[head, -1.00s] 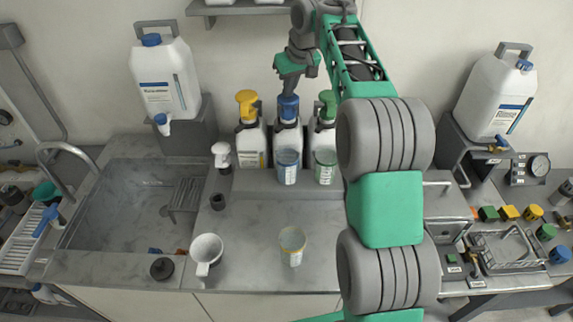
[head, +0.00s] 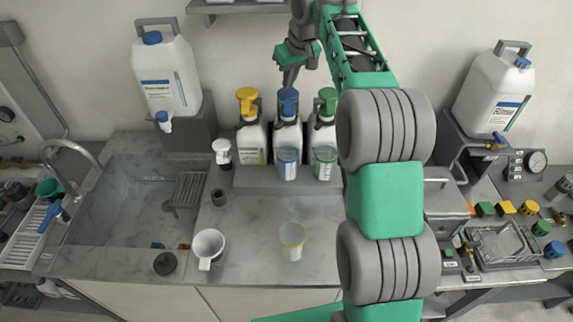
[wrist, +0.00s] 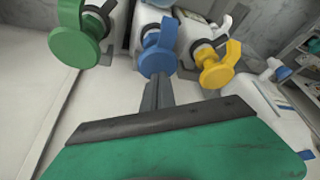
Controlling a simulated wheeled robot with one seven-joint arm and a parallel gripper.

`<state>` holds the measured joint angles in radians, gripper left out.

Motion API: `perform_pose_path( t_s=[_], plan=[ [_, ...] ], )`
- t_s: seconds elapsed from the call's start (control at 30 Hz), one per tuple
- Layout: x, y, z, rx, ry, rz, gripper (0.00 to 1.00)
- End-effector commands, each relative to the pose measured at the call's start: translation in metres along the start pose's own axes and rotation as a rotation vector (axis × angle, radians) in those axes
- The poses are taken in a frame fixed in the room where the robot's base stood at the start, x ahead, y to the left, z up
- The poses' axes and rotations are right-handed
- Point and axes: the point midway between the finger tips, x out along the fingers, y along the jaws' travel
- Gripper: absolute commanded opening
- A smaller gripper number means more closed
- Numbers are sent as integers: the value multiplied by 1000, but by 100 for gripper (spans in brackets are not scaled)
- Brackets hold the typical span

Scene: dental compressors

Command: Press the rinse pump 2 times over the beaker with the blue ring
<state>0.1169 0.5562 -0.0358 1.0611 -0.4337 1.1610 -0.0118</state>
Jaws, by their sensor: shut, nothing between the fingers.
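Three white pump bottles stand in a row at the back of the counter, with yellow (head: 246,100), blue (head: 288,100) and green (head: 327,100) pump heads. Their label text is too small to read. The beaker with the blue ring (head: 287,163) stands upright in front of the blue-headed bottle, below its pump head. My gripper (head: 288,84) is shut and empty, pointing down right at the blue pump head. In the wrist view its closed fingers (wrist: 156,95) reach toward the blue head (wrist: 158,58); whether they touch it I cannot tell.
A green-ringed beaker (head: 325,162) stands in front of the green-headed bottle. A yellow-ringed beaker (head: 291,240) and a white mug (head: 208,247) stand near the front. The sink (head: 130,200) is at left.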

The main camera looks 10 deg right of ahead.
Motion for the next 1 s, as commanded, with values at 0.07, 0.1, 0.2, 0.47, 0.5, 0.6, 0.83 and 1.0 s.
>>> perform_pose_path(
  t_s=[0.07, 0.1, 0.2, 0.47, 0.5, 0.6, 0.83, 1.0],
  plan=[
    [4, 0, 2, 0, 0, 0, 0],
    [5, 0, 2, 0, 0, 0, 0],
    [8, 0, 4, 0, 0, 0, 0],
    [17, 0, 8, 1, -1, 0, 0],
    [19, 0, 8, 1, -2, -1, 0],
    [23, 0, 10, 1, -3, -1, 0],
    [31, 0, 14, 0, -6, -2, 0],
    [38, 0, 17, 0, -7, -3, 0]
  ],
)
